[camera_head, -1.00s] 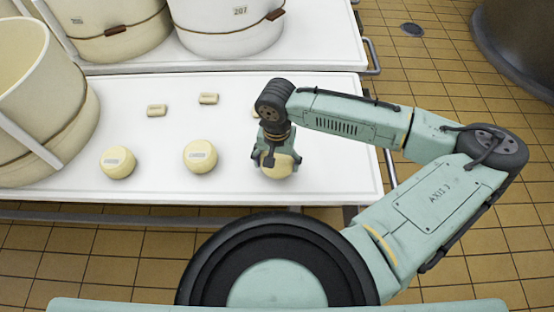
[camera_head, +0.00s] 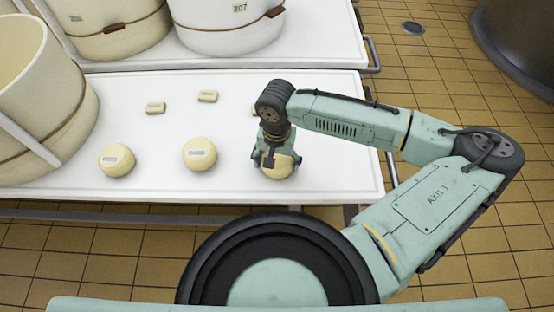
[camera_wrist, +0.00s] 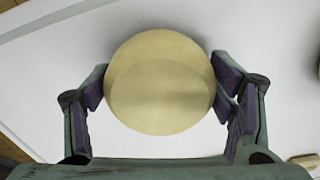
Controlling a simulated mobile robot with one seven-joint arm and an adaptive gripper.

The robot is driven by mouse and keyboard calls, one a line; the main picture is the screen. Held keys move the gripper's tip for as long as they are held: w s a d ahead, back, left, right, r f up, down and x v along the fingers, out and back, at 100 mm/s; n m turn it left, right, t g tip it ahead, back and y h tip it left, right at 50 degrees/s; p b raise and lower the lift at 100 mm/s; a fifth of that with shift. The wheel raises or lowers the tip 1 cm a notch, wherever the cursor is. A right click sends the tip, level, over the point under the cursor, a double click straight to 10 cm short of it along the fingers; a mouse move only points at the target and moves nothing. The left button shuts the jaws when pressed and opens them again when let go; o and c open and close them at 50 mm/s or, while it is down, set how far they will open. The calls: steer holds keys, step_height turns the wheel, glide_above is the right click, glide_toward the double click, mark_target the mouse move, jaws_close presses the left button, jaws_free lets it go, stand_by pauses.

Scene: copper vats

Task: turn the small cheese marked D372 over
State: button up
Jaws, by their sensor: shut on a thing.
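A small round pale-yellow cheese (camera_head: 278,168) is in my gripper (camera_head: 277,163) at the right part of the white table, near its front edge. In the wrist view the cheese (camera_wrist: 160,82) sits between the two purple-padded fingers of my gripper (camera_wrist: 160,95), which are shut on its sides. No label shows on the face turned to the wrist camera, so I cannot read whether it is D372. Two other small cheeses, one in the middle (camera_head: 199,154) and one at the left (camera_head: 117,160), rest on the table with pale labels up, too small to read.
The white table (camera_head: 330,120) is clear to the right of my gripper. Two small pale blocks (camera_head: 207,96) (camera_head: 155,108) lie behind the cheeses. A large cream tub (camera_head: 40,100) stands at the left, and more tubs (camera_head: 225,25) stand behind.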

steer(key=o, duration=1.8)
steer(key=shift+c, duration=0.2)
step_height(320, 180, up, 12)
